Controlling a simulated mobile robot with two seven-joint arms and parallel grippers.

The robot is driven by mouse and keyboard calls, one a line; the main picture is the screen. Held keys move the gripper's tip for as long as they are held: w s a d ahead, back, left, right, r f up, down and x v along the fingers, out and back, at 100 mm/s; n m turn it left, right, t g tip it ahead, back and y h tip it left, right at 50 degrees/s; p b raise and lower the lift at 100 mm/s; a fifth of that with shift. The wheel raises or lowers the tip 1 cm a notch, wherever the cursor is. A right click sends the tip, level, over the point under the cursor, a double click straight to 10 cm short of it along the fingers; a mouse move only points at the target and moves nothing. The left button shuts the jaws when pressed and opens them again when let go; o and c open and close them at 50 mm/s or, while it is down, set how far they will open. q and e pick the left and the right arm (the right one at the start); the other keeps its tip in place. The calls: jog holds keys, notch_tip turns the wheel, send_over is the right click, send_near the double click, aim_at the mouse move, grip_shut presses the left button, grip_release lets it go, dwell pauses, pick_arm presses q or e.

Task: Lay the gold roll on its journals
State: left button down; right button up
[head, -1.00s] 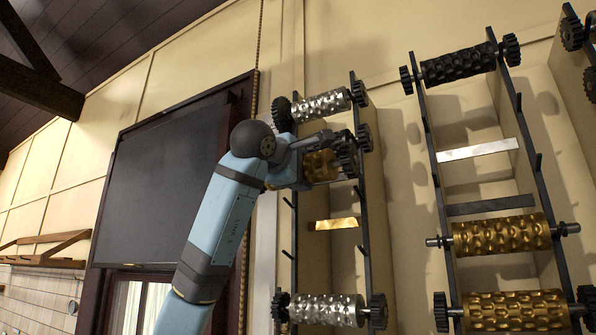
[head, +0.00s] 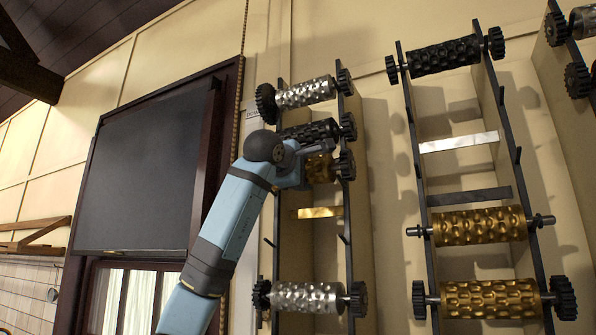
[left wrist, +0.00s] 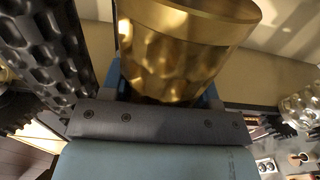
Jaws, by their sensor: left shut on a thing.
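The gold roll (head: 319,168) has a dark gear (head: 345,165) on its right end. My left gripper (head: 303,166) is shut on it, in front of the left rack, below a dark roll (head: 310,131) and above a gold plate (head: 317,212). In the left wrist view the gold roll (left wrist: 185,50) fills the top middle, in front of the gripper body. Its left end is hidden by my gripper in the head view. On the left rack, a right-hand bracket (head: 346,240) and a left-hand bracket (head: 270,243) below the gold plate are empty. I cannot tell whether the roll touches the rack.
Silver rolls sit at the left rack's top (head: 305,93) and bottom (head: 308,297). The right rack holds a black roll (head: 444,57) and two gold rolls, the upper (head: 479,226) without gears. A dark panel (head: 148,170) hangs to the left.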

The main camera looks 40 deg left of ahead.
pick_arm(q)
jog(key=shift+x, duration=1.1)
jog(key=shift+w+f, duration=0.1)
jog(key=shift+f, duration=0.3)
jog(key=shift+f+b, duration=0.45)
jog(key=shift+f, duration=0.1)
pick_arm(e)
jog(key=shift+s+d+n, duration=0.1)
jog(key=shift+d+n, duration=0.1)
jog(key=shift+n, duration=0.1)
